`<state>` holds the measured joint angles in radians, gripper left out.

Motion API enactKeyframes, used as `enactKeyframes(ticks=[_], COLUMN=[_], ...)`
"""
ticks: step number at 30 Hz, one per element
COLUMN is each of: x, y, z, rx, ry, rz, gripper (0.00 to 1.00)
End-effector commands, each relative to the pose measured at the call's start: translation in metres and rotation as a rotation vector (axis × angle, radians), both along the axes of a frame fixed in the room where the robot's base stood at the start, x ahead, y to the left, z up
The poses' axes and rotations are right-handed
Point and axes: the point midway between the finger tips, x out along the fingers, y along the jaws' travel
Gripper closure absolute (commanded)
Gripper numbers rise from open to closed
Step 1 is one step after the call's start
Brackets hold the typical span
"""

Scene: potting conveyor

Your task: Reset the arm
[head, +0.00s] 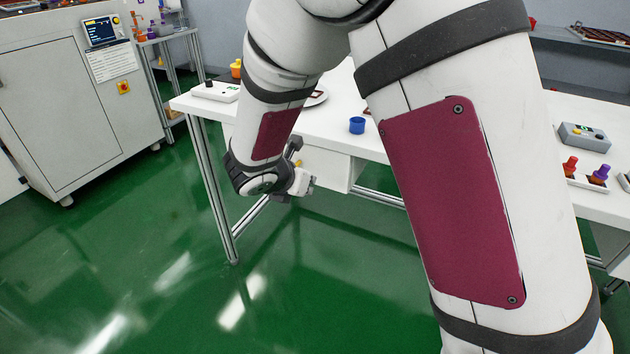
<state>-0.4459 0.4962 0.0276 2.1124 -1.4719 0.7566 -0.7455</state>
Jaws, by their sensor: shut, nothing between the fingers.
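My arm fills the middle and right of the head view, with a large white link and dark red panels in front. It bends down to a wrist joint in front of the white table (335,135). My gripper (306,183) shows small at the end of the wrist, beside the table's drawer box (322,168) and above the green floor. It is shut and holds nothing. Its fingers are small and partly hidden by the wrist.
A blue cup (357,125) and a white control box (215,91) stand on the table. A grey cabinet (75,110) stands at left. A grey button box (584,137) and red and purple pieces (599,174) are at right. Green floor (130,240) is open at lower left.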

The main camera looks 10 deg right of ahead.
Motion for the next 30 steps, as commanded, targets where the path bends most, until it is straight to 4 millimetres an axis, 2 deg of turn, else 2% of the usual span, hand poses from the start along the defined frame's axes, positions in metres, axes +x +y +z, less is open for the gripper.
enactKeyframes(ticks=[1, 6, 17, 20, 23, 26, 30], x=[-0.008, -0.026, -0.039, -0.044, -0.059, -0.088, -0.140], y=[0.007, 0.021, 0.028, 0.013, -0.017, -0.055, -0.100], z=[0.011, 0.030, 0.044, 0.056, 0.081, 0.110, 0.141], rx=[0.002, 0.001, 0.004, 0.034, 0.098, 0.192, 0.331], ry=[-0.001, 0.001, -0.001, -0.025, -0.079, -0.146, -0.241], rz=[0.004, 0.005, -0.009, -0.079, -0.236, -0.455, -0.776], gripper=[1.00, 1.00, 1.00, 1.00, 1.00, 1.00, 1.00])
